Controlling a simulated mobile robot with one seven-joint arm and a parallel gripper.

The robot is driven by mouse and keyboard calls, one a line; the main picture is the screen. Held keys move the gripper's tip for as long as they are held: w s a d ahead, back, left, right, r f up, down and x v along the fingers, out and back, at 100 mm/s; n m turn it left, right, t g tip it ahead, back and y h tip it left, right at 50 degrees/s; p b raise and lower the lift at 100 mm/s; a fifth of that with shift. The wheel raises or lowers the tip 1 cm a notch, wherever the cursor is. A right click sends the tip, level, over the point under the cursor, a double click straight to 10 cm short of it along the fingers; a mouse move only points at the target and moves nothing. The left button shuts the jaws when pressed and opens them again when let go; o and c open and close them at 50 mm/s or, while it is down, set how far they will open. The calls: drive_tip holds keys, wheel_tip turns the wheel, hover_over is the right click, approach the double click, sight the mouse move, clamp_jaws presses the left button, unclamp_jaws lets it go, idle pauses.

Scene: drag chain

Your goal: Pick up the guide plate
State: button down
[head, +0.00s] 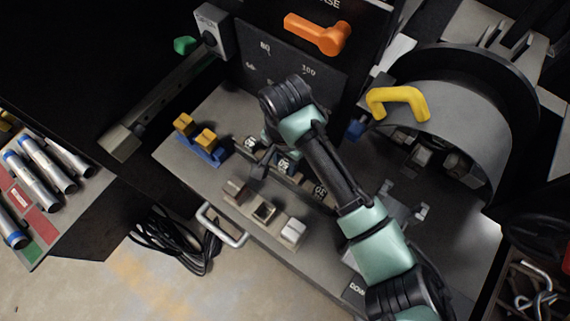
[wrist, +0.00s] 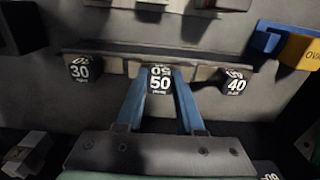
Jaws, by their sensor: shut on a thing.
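In the wrist view my gripper's (wrist: 159,98) two blue fingers close on a small dark block marked 50 (wrist: 160,79), one finger on each side. This block appears to be the guide plate. It sits at the middle of a row, in line with a narrow rail; I cannot tell whether it is lifted. Similar blocks marked 30 (wrist: 80,69) and 40 (wrist: 233,84) stand on either side, apart from the fingers. In the head view my gripper (head: 266,162) is over the row on the grey bench, and my wrist and arm partly cover the blocks.
A blue holder with yellow blocks (head: 206,138) stands left of the row. Light block holders (head: 264,210) and a metal handle (head: 222,226) are at the front edge. A dark panel with an orange lever (head: 318,35) rises behind. A grey housing with a yellow handle (head: 398,101) is right.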

drive_tip(key=shift+r, duration=0.1)
wheel_tip(320, 180, up, 10)
drive_tip(key=shift+f+p, duration=0.1)
drive_tip(key=shift+p, duration=0.55)
drive_tip(key=c, duration=1.1)
unclamp_jaws()
clamp_jaws()
drive_tip(key=s+d+r+p, duration=0.5)
drive_tip(key=d+r+p, duration=0.2)
drive_tip(key=d, duration=0.3)
drive_tip(key=s+d+r+p, duration=0.5)
drive_tip(key=d+r+p, duration=0.2)
drive_tip(key=d+p, duration=0.3)
drive_tip(key=shift+s+d+r+p, duration=0.15)
drive_tip(key=shift+s+d+p, duration=0.15)
drive_tip(key=shift+d, duration=0.1)
